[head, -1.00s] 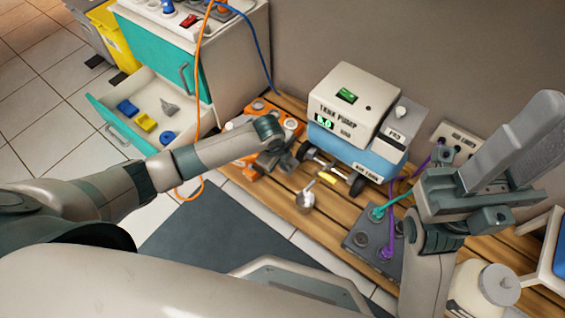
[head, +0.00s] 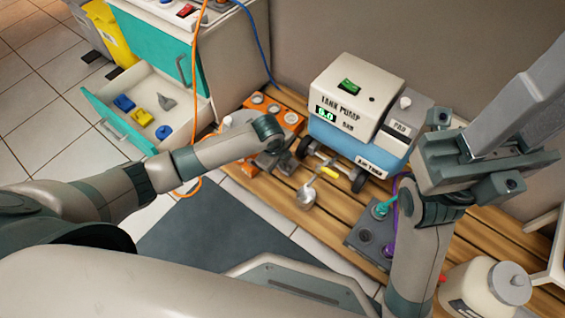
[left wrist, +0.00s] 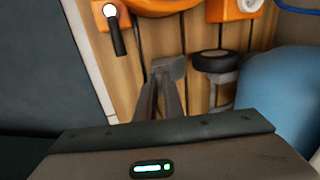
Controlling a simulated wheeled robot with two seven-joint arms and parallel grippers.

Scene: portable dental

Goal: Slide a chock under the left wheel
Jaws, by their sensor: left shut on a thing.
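The tank pump cart (head: 345,105) is white over a blue tank, with dark wheels on the wooden slats. Its left wheel (head: 305,148) is just right of my left gripper (head: 277,162); it also shows in the left wrist view (left wrist: 222,60). My left gripper is low over the slats, shut on a grey chock (left wrist: 170,67) at its fingertips. The chock is left of the wheel with a small gap between them. In the head view the chock is hard to tell from the fingers. My right gripper (head: 535,100) is raised at the right; its finger opening is unclear.
An orange block (head: 270,110) with round white tops lies behind my left gripper. A metal cup-like thing (head: 308,196) stands in front of the cart. An open drawer (head: 115,133) holds small pieces. A white jar (head: 485,292) is at lower right.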

